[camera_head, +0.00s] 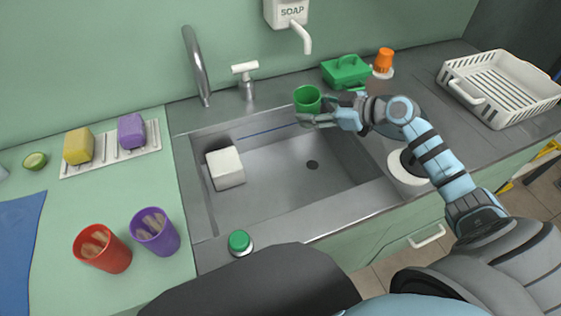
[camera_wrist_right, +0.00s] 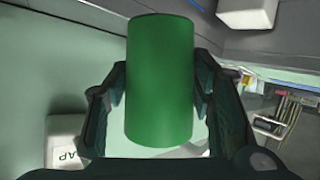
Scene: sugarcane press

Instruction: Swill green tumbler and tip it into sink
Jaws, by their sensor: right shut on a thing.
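The green tumbler (camera_head: 307,99) is held at the back right of the sink, its open mouth facing up toward the head camera. My right gripper (camera_head: 326,112) is shut on it, coming from the right. In the right wrist view the green tumbler (camera_wrist_right: 160,82) fills the middle between the two fingers of my right gripper (camera_wrist_right: 160,90). The steel sink (camera_head: 280,200) is below the tumbler, with a dark drain in its floor. Whether the tumbler holds anything cannot be told. My left gripper does not show.
A white block (camera_head: 226,168) sits in the sink's left side. The tap (camera_head: 197,68) and soap dispenser (camera_head: 287,14) are behind. A green box (camera_head: 346,72), an orange cup (camera_head: 383,61) and a white rack (camera_head: 500,85) stand right. Red (camera_head: 102,248) and purple (camera_head: 154,231) cups stand left.

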